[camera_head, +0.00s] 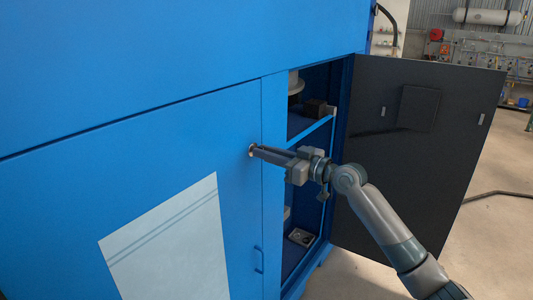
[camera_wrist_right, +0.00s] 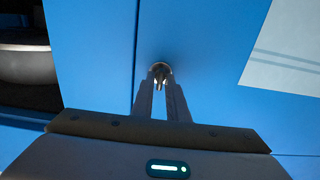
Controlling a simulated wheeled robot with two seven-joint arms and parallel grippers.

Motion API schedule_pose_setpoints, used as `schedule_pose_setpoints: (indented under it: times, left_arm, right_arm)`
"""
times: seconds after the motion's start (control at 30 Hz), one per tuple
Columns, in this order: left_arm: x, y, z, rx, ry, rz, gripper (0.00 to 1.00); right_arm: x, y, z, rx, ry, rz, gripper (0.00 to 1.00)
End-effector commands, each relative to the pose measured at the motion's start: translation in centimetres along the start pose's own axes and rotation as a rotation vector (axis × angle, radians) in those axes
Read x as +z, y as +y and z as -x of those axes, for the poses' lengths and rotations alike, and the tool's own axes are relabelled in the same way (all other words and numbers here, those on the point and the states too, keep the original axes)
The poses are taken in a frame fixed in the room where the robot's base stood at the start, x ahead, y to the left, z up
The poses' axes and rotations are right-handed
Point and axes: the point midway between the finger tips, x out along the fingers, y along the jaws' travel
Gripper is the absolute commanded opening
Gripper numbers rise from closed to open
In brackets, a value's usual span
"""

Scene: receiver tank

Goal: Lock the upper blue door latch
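The upper latch (camera_head: 252,150) is a small round metal fitting near the right edge of the closed blue door (camera_head: 130,150). It also shows in the right wrist view (camera_wrist_right: 160,69), with a small turning piece at its middle. My right gripper (camera_head: 256,151) reaches it from the right. In the right wrist view the two fingers (camera_wrist_right: 160,82) are close together, one on each side of the turning piece, and look shut on it. The fingertips partly hide the latch, so its exact angle is hard to tell. My left gripper is in neither view.
A dark door panel (camera_head: 440,130) stands open at the right, beside an open compartment with shelves (camera_head: 315,135). A lower blue handle (camera_head: 258,260) and a pale panel (camera_head: 170,245) are on the closed door.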

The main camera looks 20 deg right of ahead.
Motion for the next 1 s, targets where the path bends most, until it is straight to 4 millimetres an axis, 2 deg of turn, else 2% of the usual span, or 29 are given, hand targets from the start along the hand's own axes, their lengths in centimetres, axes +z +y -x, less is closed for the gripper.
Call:
schedule_pose_setpoints:
  times: [0.47,0.67,1.0]
  left_arm:
    - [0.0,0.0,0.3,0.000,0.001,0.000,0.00]
    - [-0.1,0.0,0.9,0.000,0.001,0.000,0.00]
    - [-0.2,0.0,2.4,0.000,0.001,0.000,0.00]
  right_arm:
    - [0.0,0.1,0.0,0.001,-0.001,-0.066,0.00]
    - [-0.1,0.1,0.0,0.001,-0.001,-0.177,0.00]
    - [-0.1,0.2,0.0,0.001,-0.002,-0.471,0.00]
